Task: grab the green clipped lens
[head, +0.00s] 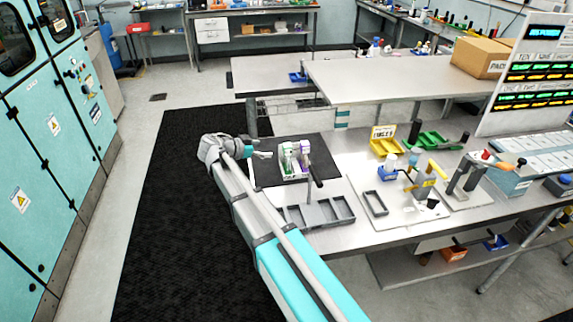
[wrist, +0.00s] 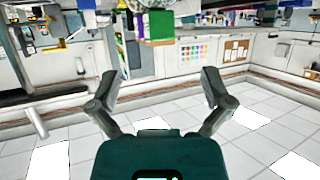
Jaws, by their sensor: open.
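A small white tray (head: 294,174) stands on the dark mat of the bench and holds small upright parts. A green part (head: 287,161), which looks like the green clipped lens, is on its left side. A part with a purple top (head: 305,148) is on its right. My gripper (head: 265,149) is just left of the tray, apart from it, fingers pointing right. In the wrist view, which looks upside down, my gripper (wrist: 158,88) is open with nothing between its fingers. A green part (wrist: 160,26) shows beyond it at the top edge, partly cut off.
A grey divided tray (head: 318,213) lies in front of the white tray. A dark rod with a handle (head: 316,172) stands close to its right. Yellow (head: 386,146) and green (head: 433,140) bins are farther right. A raised shelf (head: 385,80) is behind.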

